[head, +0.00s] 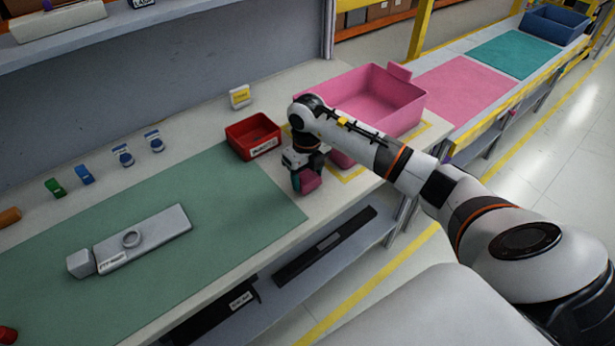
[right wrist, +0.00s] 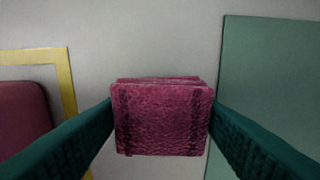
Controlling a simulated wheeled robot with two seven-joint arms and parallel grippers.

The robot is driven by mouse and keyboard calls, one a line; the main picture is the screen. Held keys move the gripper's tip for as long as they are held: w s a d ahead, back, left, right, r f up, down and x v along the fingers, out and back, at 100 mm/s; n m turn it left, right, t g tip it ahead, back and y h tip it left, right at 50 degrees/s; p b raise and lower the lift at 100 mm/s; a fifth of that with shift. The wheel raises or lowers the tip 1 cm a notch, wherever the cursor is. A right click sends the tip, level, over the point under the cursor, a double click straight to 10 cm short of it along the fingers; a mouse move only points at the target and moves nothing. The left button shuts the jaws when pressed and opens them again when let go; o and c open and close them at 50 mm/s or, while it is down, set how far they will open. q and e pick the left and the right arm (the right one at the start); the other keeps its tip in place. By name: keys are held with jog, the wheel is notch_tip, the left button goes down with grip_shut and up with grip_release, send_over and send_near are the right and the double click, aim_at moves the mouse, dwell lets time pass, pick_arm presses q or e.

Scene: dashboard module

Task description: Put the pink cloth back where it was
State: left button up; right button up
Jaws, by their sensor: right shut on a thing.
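The pink cloth (right wrist: 161,118) is a small folded block with dark stitched lines near its sides. My right gripper (right wrist: 160,125) is shut on it, with one teal finger on each side. In the head view the cloth (head: 308,181) hangs below my right gripper (head: 306,176), above the pale bench top just right of the green mat (head: 240,195). In the right wrist view, bare bench lies behind the cloth; whether it touches the bench I cannot tell. My left gripper is not in view.
A pink bin (head: 385,100) stands on a yellow-outlined area, partly behind my right arm. A small red bin (head: 254,136) stands to its left. A grey part (head: 150,236) lies on the green mat. Several small blue and green items line the back.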

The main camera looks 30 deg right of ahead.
aim_at(307, 176)
jog(key=shift+f, duration=0.8)
jog(key=shift+f, duration=0.1)
jog(key=o, duration=0.9)
jog(key=shift+r, duration=0.35)
notch_tip(307, 176, up, 12)
jog(key=shift+f+b, duration=0.2)
jog(key=shift+b, duration=0.9)
